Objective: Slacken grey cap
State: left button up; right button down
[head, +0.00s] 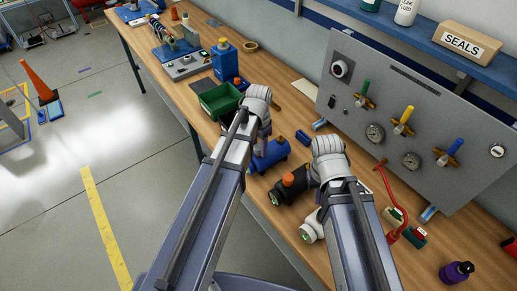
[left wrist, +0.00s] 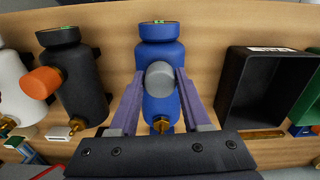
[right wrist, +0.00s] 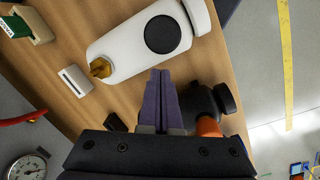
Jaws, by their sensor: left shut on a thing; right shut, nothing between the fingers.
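The grey cap (left wrist: 160,75) is a round knob on the side of a blue bottle (left wrist: 161,50), which lies on the bench. My left gripper (left wrist: 160,80) has its purple fingers on either side of the grey cap and is shut on it. In the head view the blue bottle (head: 270,156) shows beside my left wrist, which hides the grey cap. My right gripper (right wrist: 162,73) is shut and empty, between a white bottle (right wrist: 130,50) with a black cap and a black bottle (right wrist: 205,104) with an orange cap.
A black bin (left wrist: 235,95) and a green bin (head: 216,102) are beside the blue bottle. The black bottle (head: 290,188) and white bottle (head: 313,228) lie on the other side. A grey gauge panel (head: 400,120) with valves stands at the back of the wooden bench (head: 255,62).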

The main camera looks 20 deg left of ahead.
pick_arm(q)
jog(key=shift+n, duration=0.7)
jog(key=shift+n, duration=0.7)
jog(key=o, duration=0.7)
jog(key=shift+r, duration=0.1)
notch_tip(320, 180, up, 8)
jog(key=p, duration=0.8)
